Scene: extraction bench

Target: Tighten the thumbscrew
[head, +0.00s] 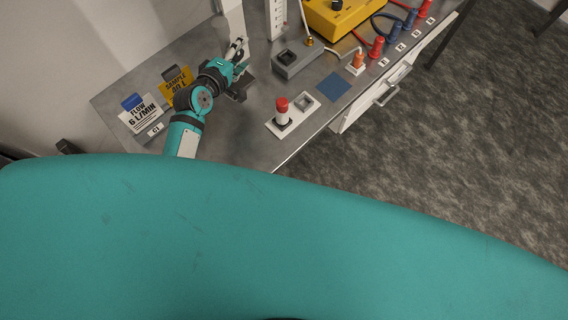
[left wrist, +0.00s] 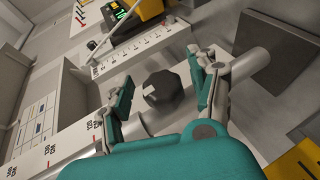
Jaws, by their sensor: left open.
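The thumbscrew is a dark, faceted round knob (left wrist: 162,90) with a pale mark on its face, in the middle of the left wrist view. It sits beside a light, scaled bar (left wrist: 140,52). My left gripper (left wrist: 160,72) is open, with one teal-padded finger on each side of the knob and visible gaps between. In the head view my left gripper (head: 240,58) is at the back of the bench by a pale upright post (head: 232,16); the knob cannot be made out clearly there. My right gripper is not in view.
On the bench (head: 245,135) stand a red-capped vial (head: 282,110) in a white holder, a grey box (head: 298,60), a blue square (head: 335,87) and a yellow device (head: 340,14). Flow (head: 138,113) and sample (head: 177,84) cards stand left of my arm.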

